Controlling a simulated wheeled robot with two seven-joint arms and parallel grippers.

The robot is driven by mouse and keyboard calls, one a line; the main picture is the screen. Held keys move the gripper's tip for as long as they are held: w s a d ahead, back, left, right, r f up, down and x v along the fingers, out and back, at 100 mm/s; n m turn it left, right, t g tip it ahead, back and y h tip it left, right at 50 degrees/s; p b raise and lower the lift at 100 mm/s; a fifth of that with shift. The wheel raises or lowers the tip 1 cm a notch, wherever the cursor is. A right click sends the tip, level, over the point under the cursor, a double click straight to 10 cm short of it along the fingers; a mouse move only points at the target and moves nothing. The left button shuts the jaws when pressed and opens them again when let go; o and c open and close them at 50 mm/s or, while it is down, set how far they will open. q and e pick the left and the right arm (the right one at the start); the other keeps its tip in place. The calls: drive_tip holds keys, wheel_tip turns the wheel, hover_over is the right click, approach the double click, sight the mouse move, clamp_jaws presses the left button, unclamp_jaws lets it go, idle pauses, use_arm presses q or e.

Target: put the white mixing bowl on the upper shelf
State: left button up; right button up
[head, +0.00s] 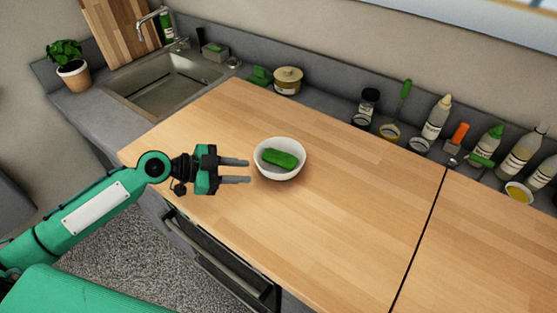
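A white mixing bowl (295,174) stands upright on the wooden worktop, left of its middle. A green item (280,158), perhaps a sponge or a cucumber, lies in the bowl. My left gripper (248,171) is just left of the bowl, its two grey fingers parallel, apart and pointing at the bowl's rim. Nothing is between the fingers, and a small gap to the bowl seems to show. My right gripper is out of view. No upper shelf shows in this view.
A sink (168,84) is at the back left, with a potted plant (70,68) beside it. The worktop (340,225) is clear right of the bowl.

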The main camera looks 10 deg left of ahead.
sight(280, 174)
use_arm(q)
drive_tip(key=p+x, duration=0.1)
drive_tip(key=x, duration=0.3)
drive_tip(key=shift+d+r, duration=0.1)
drive_tip(key=shift+r, duration=0.05)
drive_tip(key=shift+w+d+f+p, duration=0.25)
drive_tip(key=shift+d+p, duration=0.1)
drive_tip(key=shift+w+d+f+p, duration=0.1)
drive_tip(key=shift+w+d+p, duration=0.1)
drive_tip(key=shift+d+p, duration=0.3)
drive_tip(key=p+x, duration=0.2)
drive_tip(key=x, duration=0.1)
drive_tip(key=shift+w+d+f+p, duration=0.25)
drive_tip(key=shift+d+f+p, duration=0.1)
drive_tip(key=shift+d, duration=0.15)
drive_tip(key=shift+c, duration=0.2)
clamp_jaws()
